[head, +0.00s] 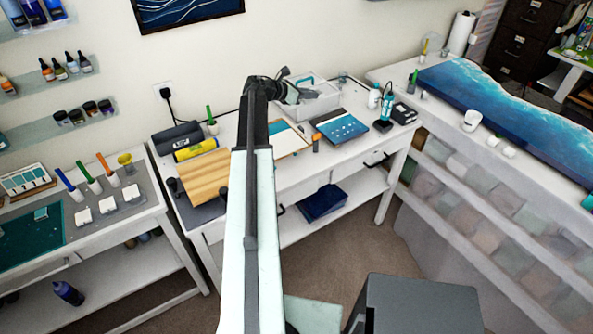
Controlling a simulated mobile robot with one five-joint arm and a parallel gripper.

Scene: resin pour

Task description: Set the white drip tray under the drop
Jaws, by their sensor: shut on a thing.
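A pale, open-topped tray (320,107) shows at the back of the middle white desk. It looks like the white drip tray, but I cannot be sure. My gripper (297,96) is at its left side, small and dark in the view, and appears shut on its edge. The fingertips are too small to make out the grip clearly. I cannot tell whether the tray rests on the desk or is held just above it. A teal loop shows at the tray's back left. I cannot make out a drop in this view.
The middle desk (262,184) carries a wooden board (205,180), a blue panel (339,127), bottles and a black box (404,113). A long blue resin slab (510,105) lies on the right bench, with a white cup (472,120) beside it. Carpet is open below the desk.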

